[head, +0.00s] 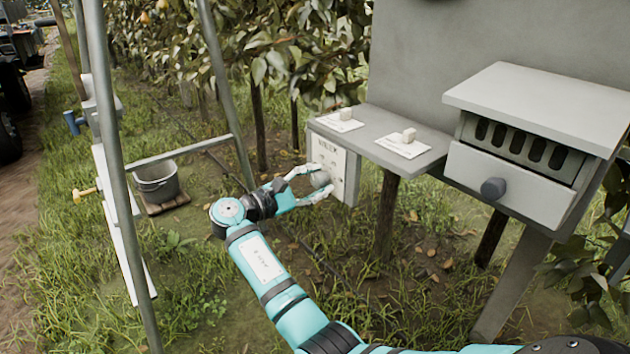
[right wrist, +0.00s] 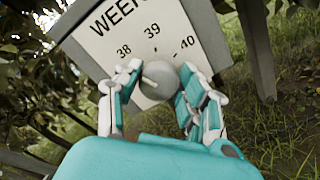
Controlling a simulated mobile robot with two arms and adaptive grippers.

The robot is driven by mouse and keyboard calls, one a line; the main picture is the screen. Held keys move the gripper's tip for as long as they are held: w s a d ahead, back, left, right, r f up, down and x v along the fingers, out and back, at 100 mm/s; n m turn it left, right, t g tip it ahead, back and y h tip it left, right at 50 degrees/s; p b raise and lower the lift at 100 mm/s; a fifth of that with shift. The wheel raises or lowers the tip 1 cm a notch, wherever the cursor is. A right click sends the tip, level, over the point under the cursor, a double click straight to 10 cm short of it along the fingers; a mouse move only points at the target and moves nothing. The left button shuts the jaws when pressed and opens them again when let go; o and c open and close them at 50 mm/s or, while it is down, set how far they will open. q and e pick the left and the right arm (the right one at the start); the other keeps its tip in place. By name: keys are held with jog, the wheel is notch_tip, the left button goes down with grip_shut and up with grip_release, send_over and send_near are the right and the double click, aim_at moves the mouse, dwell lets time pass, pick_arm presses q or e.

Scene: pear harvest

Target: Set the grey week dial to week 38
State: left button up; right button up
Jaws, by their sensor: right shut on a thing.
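The grey week dial (head: 320,179) is a round knob on a white panel (head: 327,157) fixed to the side of a grey stand. In the right wrist view the dial (right wrist: 158,86) sits below the printed numbers 38, 39 and 40 on the panel (right wrist: 108,32), under the word "WEEK". A pale mark on the knob leans to the upper left, roughly toward 38; its exact aim is hard to tell. My right gripper (head: 316,184) is shut on the dial, with fingers on both sides of it, also in the right wrist view (right wrist: 155,95). My left gripper is out of view.
A grey shelf (head: 378,150) above the panel holds two white cards with small pale blocks. A box with a drawer and round knob (head: 493,187) stands right. Grass lies below.

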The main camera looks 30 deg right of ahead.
dwell(0.4)
jog(key=o, duration=1.1)
jog(key=shift+o, duration=0.2)
jog(key=shift+a, duration=0.15)
jog(key=s+a, duration=0.1)
jog(key=a, duration=1)
jog(key=shift+a, duration=0.35)
